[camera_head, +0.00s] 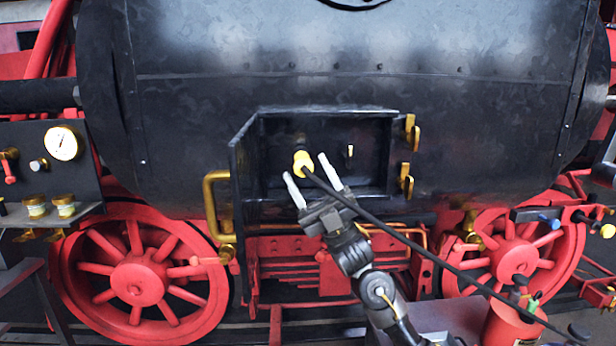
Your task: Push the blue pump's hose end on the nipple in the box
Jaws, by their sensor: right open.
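The open box (375,130) is a dark recess in the boiler side. A yellow hose end (303,161) is inside it, in front of a darker brass fitting (300,140); I cannot tell whether it is fully seated there. A black hose (430,253) runs from this end down to the lower right. A small brass pin (350,151) stands to its right in the box. My right gripper (306,171) is open, its pale fingers on either side of the hose just behind the yellow end. A blue part (548,221) shows at right; its link to the hose is unclear. My left gripper is out of view.
The box door (243,190) stands open at left, with a brass handle (212,205) beside it. Brass latches (406,180) edge the box's right side. Red wheels (137,282) flank it below. A red cylinder (510,325) stands at lower right. A gauge panel (62,143) is at left.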

